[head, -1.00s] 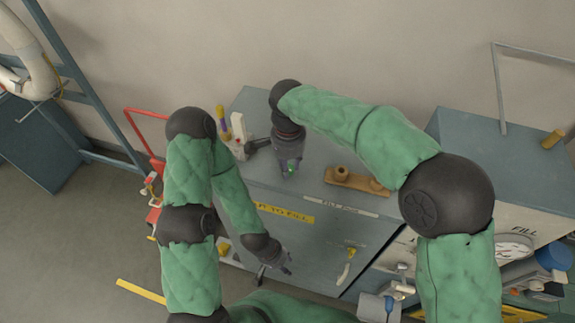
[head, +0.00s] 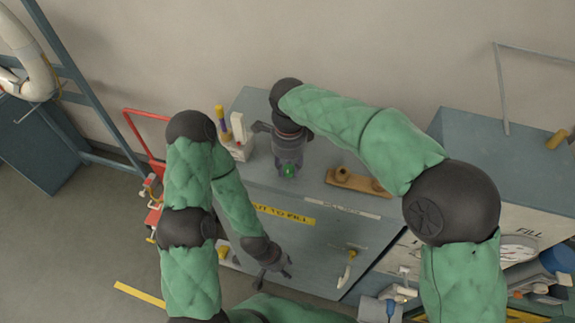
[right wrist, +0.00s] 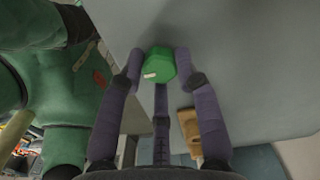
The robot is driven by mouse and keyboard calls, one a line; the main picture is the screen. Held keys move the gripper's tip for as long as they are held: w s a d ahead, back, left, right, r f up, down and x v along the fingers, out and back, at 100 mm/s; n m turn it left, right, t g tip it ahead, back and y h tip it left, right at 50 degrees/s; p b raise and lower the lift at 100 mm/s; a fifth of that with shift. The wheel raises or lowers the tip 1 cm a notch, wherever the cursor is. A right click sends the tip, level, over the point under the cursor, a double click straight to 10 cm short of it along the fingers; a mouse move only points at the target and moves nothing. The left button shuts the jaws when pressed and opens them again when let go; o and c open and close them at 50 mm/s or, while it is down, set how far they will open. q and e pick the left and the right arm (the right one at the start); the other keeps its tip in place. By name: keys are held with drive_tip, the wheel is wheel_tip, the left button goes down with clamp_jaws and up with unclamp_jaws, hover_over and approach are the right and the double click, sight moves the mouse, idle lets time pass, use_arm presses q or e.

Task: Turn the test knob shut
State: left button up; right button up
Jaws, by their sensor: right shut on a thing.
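The test knob (head: 289,171), a small green cap, sits on top of the grey-blue cabinet (head: 250,107). It shows clearly in the right wrist view (right wrist: 158,64) with a pale mark on its side. My right gripper (head: 287,168) points down over it from above. Its purple-grey fingers are closed around the knob, two of them touching its sides and one below it in the picture. My left gripper (head: 276,266) hangs low in front of the cabinet, away from the knob. Its fingers are dark and small, so I cannot tell their opening.
A wooden block with a knob (head: 357,181) lies on the cabinet top, right of my right gripper. A yellow-handled valve (head: 347,270) is on the front.

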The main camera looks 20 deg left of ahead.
sight(292, 168)
drive_tip(key=shift+w+d+r+m, duration=0.15)
drive_tip(key=shift+r+m, duration=0.05)
drive_tip(key=shift+m, duration=0.2)
drive_tip(key=o, duration=1.1)
drive_tip(key=shift+o, duration=0.3)
drive_tip(key=shift+d, duration=0.3)
drive_tip(key=shift+a, duration=0.25)
wheel_tip(292, 168, up, 12)
drive_tip(key=shift+d, duration=0.15)
drive_tip(key=shift+f, duration=0.1)
